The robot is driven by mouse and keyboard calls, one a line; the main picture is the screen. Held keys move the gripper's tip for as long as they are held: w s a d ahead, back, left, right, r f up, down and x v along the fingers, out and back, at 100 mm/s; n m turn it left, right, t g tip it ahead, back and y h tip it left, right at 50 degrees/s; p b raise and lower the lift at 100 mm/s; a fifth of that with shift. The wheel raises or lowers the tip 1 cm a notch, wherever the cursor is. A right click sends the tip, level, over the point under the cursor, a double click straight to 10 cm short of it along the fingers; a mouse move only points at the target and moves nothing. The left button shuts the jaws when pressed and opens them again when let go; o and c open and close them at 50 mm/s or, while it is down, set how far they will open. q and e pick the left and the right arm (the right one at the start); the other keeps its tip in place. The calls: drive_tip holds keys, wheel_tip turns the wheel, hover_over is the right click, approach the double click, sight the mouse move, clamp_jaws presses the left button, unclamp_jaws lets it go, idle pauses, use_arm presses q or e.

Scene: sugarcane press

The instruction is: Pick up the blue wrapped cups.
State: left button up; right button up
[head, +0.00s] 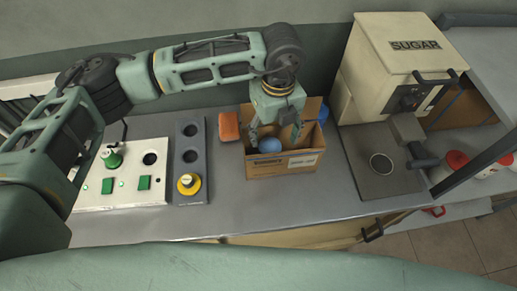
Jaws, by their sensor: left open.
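A cardboard box (284,163) stands open on the metal counter. A blue round item (270,146) sits inside it, which looks like the end of the blue wrapped cups. My left gripper (273,133) points down into the box from above, with its fingers open around or just over the blue item. I cannot tell whether the fingers touch it. The lower part of the blue item is hidden by the box wall. Another blue object (322,113) shows at the box's right back corner, partly hidden. My right gripper is not in view.
An orange block (229,126) lies left of the box. The sugar press (397,60) stands to the right. Red-lidded jars (455,160) are at far right.

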sight(269, 144)
use_arm(q)
drive_tip(key=f+p, duration=0.1)
drive_tip(key=f, duration=0.1)
drive_tip(key=f+p, duration=0.1)
drive_tip(key=f, duration=0.1)
drive_tip(key=f+p, duration=0.1)
drive_tip(key=f, duration=0.2)
drive_tip(key=shift+s+a, duration=0.15)
drive_tip(key=shift+a, duration=0.2)
drive_tip(key=shift+f, duration=0.3)
drive_tip(key=shift+c, duration=0.3)
drive_tip(key=shift+c, duration=1)
clamp_jaws()
